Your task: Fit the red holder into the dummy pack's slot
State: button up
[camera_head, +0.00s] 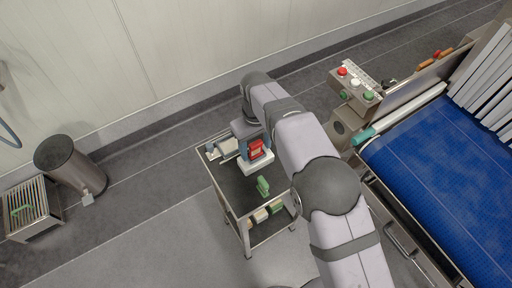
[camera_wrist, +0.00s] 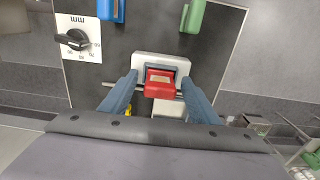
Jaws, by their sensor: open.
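The red holder (camera_wrist: 160,82) stands at the white dummy pack (camera_wrist: 161,60) in the wrist view, with its lower part inside or against the pack's recess. How deep it sits cannot be told. In the head view the red holder (camera_head: 256,149) shows above the white pack (camera_head: 257,167) on the cart top. My gripper (camera_wrist: 160,78) is open, with one blue-grey finger on each side of the red holder. A gap shows between the fingers and the holder. In the head view my gripper (camera_head: 252,146) is partly hidden by my arm.
Several pieces lie on the lower shelf. The blue conveyor (camera_head: 440,150) and its button box (camera_head: 354,85) stand to the right.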

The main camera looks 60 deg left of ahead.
aim_at(256, 144)
notch_tip(256, 144, up, 6)
jog(key=shift+b, duration=1.15)
jog(key=shift+r, duration=0.3)
